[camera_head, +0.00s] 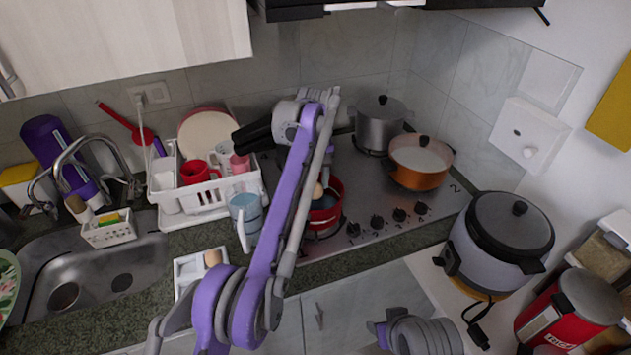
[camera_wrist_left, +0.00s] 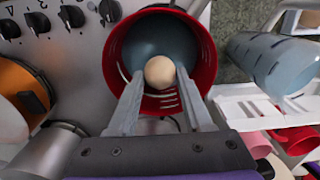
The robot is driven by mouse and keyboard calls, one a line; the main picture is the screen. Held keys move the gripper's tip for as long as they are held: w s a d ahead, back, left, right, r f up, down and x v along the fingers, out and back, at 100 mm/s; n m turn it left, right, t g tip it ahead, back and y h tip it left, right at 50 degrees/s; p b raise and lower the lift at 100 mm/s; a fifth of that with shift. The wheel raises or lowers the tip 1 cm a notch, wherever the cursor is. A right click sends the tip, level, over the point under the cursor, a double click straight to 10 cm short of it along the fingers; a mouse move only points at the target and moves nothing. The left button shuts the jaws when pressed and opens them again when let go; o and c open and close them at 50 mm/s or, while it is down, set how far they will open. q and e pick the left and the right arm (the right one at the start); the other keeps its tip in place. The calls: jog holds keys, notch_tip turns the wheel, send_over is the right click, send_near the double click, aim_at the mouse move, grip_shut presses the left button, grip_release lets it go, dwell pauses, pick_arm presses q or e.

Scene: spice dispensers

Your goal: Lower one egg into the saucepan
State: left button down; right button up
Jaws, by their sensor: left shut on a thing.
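A red saucepan (camera_head: 326,214) with a blue-grey inside stands at the left front of the hob, partly hidden by my left arm. In the left wrist view the saucepan (camera_wrist_left: 206,60) lies under the fingers. My left gripper (camera_wrist_left: 160,76) is shut on a pale brown egg (camera_wrist_left: 160,71), held between its fingertips over the saucepan's opening. The egg (camera_head: 318,190) also shows in the head view, at the saucepan. I cannot tell how high it is above the bottom. Another egg (camera_head: 212,258) lies in a white tray (camera_head: 190,268) on the counter. My right gripper is not visible.
An orange pot (camera_head: 421,180) and a lidded steel pot (camera_head: 379,128) stand farther back on the hob (camera_head: 375,200). A blue mug (camera_head: 244,214) and a white dish rack (camera_head: 205,195) are left of the saucepan. A rice cooker (camera_head: 500,240) stands at right.

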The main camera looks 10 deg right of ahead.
aim_at(316, 195)
pick_arm(q)
jog(key=shift+f+b, duration=0.9)
jog(key=shift+f, duration=1.65)
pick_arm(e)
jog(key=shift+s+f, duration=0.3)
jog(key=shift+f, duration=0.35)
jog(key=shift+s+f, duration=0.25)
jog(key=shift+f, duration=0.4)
pick_arm(q)
jog(key=shift+c, duration=1.2)
grip_release()
jog(key=shift+r, duration=0.15)
